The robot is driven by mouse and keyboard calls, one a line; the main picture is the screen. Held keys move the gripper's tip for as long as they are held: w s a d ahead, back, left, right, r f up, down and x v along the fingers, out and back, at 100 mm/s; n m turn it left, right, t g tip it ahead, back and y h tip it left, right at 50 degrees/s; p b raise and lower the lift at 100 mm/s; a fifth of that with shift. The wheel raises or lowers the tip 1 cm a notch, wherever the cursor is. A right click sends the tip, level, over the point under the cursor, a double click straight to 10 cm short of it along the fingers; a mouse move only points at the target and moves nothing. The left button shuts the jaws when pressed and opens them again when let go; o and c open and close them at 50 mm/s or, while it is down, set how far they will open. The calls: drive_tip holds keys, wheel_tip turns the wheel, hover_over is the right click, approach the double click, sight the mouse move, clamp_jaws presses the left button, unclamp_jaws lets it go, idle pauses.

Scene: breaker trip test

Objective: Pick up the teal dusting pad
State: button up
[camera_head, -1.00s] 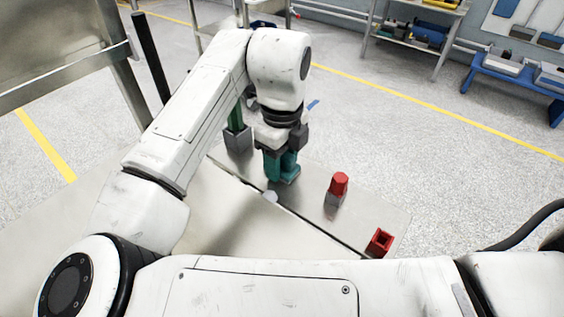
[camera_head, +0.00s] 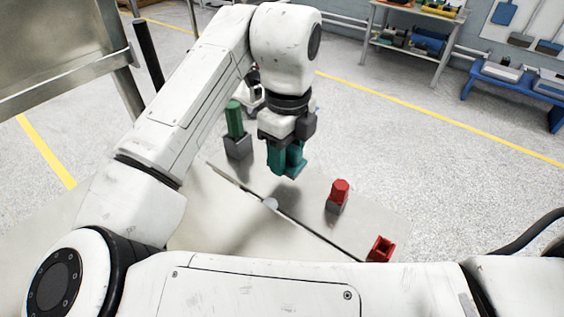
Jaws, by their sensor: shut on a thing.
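The teal dusting pad (camera_head: 293,160) is at the end of my arm, just above the far part of the pale table. My gripper (camera_head: 284,150) points down and is shut on the pad. The fingers and the pad are close in colour, so their exact border is hard to tell. The pad appears clear of the tabletop.
On the table (camera_head: 300,205) stand a green-topped grey block (camera_head: 237,145) left of the pad, a red-topped grey block (camera_head: 338,194) to its right, and a red open holder (camera_head: 380,249) nearer the front. A dark seam crosses the table.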

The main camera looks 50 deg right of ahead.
drive_tip(key=s+r, duration=0.8)
drive_tip(key=s, duration=0.5)
drive_tip(key=shift+a+r, duration=0.4)
drive_tip(key=o, duration=0.4)
drive_tip(key=shift+c, duration=1.3)
